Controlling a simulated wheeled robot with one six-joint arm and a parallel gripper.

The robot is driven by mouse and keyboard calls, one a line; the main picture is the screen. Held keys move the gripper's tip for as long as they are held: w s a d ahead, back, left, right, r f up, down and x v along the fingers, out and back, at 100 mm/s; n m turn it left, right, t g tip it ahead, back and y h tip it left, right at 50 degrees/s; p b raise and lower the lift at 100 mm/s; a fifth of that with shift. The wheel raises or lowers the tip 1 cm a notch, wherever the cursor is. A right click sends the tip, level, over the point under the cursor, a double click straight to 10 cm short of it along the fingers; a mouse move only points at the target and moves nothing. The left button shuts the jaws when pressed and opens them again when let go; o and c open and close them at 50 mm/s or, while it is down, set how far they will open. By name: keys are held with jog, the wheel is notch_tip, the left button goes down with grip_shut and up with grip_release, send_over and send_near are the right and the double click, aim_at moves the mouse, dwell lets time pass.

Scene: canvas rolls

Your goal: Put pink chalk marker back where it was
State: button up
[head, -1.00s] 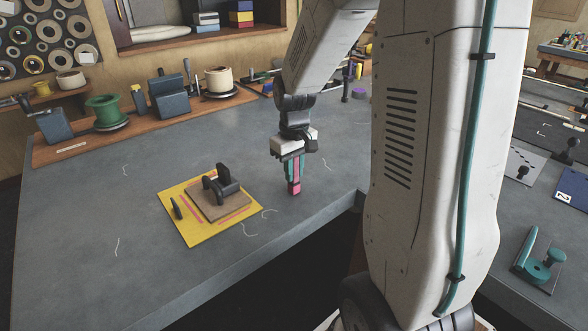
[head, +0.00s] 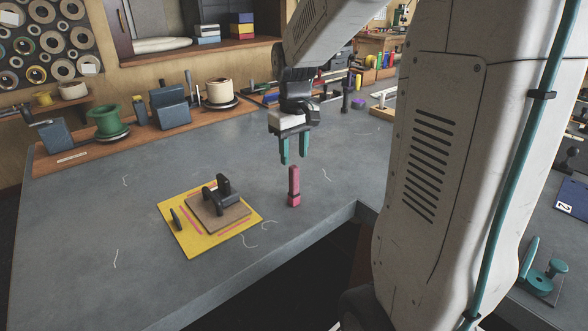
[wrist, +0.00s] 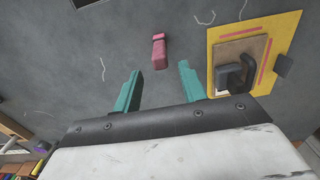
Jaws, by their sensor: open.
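The pink chalk marker (head: 294,187) stands upright on the grey table, right of the yellow mat, near the table's front edge. It also shows in the wrist view (wrist: 159,49), beyond the fingertips. My gripper (head: 294,160) is open and empty, with two teal fingers pointing down. It is above the marker and apart from it. In the wrist view the two fingers (wrist: 160,74) are spread, with bare table between them.
A yellow mat (head: 188,241) holds a brown board with a dark handled tool (head: 222,192) and a small dark piece. Spools and dark blocks line the back ledge, including a green spool (head: 106,120). Loose pale threads lie on the table. The table around the marker is clear.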

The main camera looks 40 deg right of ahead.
notch_tip(320, 180, up, 3)
jog(key=shift+a, duration=0.1)
jog(key=s+a+r, duration=0.1)
jog(key=s+a, duration=0.6)
jog(key=s, duration=0.3)
jog(key=s+a+r+t, duration=0.1)
jog(key=s+a, duration=0.6)
jog(key=s, duration=0.4)
jog(key=shift+s+a, duration=0.2)
